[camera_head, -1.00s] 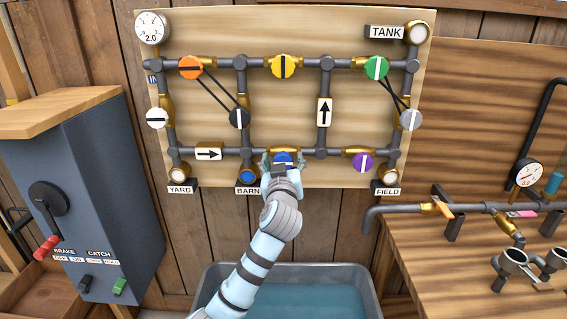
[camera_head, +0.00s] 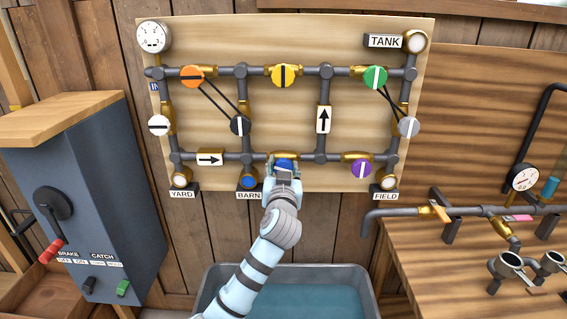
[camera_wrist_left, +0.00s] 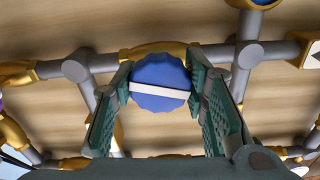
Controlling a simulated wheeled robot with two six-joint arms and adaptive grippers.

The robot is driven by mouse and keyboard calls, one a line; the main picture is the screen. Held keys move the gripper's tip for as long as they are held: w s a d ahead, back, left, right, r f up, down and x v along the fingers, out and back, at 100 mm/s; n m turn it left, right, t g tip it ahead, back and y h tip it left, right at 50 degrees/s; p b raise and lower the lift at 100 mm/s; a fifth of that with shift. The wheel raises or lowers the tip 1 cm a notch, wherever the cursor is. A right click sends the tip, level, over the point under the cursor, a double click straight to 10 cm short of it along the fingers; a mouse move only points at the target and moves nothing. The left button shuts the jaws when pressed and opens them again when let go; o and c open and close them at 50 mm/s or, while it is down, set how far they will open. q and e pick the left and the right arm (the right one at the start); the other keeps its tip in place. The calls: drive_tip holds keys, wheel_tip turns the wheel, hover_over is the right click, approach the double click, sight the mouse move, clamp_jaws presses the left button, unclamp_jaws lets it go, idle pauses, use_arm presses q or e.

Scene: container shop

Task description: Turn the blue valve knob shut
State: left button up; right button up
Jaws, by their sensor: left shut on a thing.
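The blue valve knob (camera_head: 284,163) sits on the lower pipe of the board, between the BARN and FIELD signs. In the left wrist view the round blue knob (camera_wrist_left: 160,75) has a white bar across it, nearly level and slightly tilted, roughly along the pipe behind. My left gripper (camera_head: 283,174) is at the knob from below and hides its lower part. In the left wrist view the two green fingers of my left gripper (camera_wrist_left: 162,88) are shut on the knob's opposite sides. My right gripper is not in view.
A purple knob (camera_head: 361,168) is right of my gripper, and the BARN sign (camera_head: 248,195) with a blue round cap is at left. A water trough (camera_head: 210,290) stands below my arm. A grey brake box (camera_head: 100,190) is at left, a wooden bench (camera_head: 460,270) at right.

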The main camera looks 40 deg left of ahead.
use_arm(q)
drive_tip(key=m+p, duration=0.3)
drive_tip(key=shift+r+m, duration=0.15)
drive_tip(key=shift+m, duration=0.15)
drive_tip(key=m+p, duration=0.3)
drive_tip(key=m, duration=0.1)
drive_tip(key=shift+m, duration=0.3)
drive_tip(key=m+p, duration=0.3)
drive_tip(key=m, duration=0.1)
drive_tip(key=shift+m+p, duration=0.55)
drive_tip(key=shift+m, duration=0.65)
drive_tip(key=o, duration=1.2)
